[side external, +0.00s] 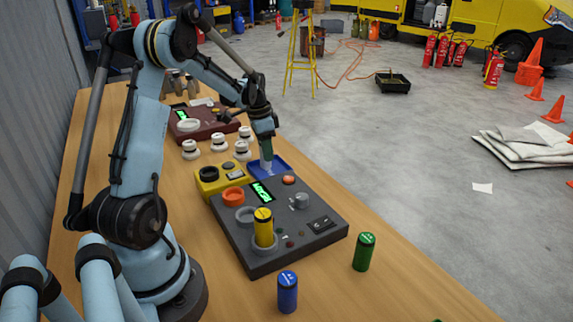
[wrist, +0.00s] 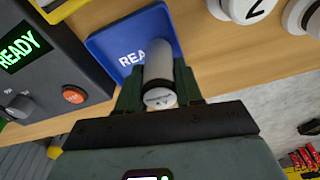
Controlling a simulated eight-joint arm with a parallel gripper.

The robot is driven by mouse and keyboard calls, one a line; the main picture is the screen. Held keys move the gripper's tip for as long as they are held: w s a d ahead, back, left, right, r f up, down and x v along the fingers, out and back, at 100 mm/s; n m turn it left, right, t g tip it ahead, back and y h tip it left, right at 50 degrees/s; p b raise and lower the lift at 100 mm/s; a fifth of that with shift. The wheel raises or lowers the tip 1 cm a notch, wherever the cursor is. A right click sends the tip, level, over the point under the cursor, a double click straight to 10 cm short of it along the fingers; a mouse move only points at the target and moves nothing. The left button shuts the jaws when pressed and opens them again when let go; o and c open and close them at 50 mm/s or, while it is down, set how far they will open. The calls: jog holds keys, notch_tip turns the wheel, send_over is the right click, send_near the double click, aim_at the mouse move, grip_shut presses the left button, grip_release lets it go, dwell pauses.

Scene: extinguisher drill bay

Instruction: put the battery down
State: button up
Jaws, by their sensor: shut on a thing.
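My gripper (side external: 266,158) is shut on a white-grey battery (wrist: 158,62) at the blue pad (wrist: 112,36). The pad also shows in the side external view (side external: 284,170), behind the dark console. In the wrist view the battery sits between both fingers, with part of the pad's lettering hidden behind it. The battery looks about upright, and its lower end is over or on the pad; I cannot tell whether it touches. A yellow battery (side external: 263,226) stands in a ring on the console. A blue battery (side external: 287,293) and a green battery (side external: 364,251) stand on the table.
The dark console (side external: 290,258) has a green READY screen, an orange button (wrist: 74,94) and a knob. A yellow box (side external: 212,184) adjoins it. Several white round pieces (side external: 219,143) stand behind, near a dark red console (side external: 195,125). The table's right edge is close to the pad.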

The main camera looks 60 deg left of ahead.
jog(key=shift+f, duration=0.15)
jog(key=o, duration=1.1)
jog(key=r, duration=0.4)
jog(key=s+r, duration=0.1)
jog(key=r, duration=0.6)
jog(key=shift+s+a+r, duration=0.1)
jog(key=shift+s+r, duration=0.1)
jog(key=shift+r, duration=0.4)
jog(key=d+r+n+t+y, duration=0.1)
jog(key=d+r+t, duration=0.1)
jog(key=d, duration=1.5)
jog(key=s+d+f+t, duration=0.1)
jog(key=d, duration=0.3)
jog(key=s+d+f+t, duration=0.1)
jog(key=s+d, duration=0.1)
jog(key=d, duration=0.2)
jog(key=s+d+f+n+t, duration=0.1)
jog(key=s+d+f, duration=0.1)
jog(key=d, duration=0.2)
jog(key=shift+s+d+t+h, duration=0.2)
jog(key=shift+d+t+h, duration=0.15)
jog(key=shift+t+h, duration=0.05)
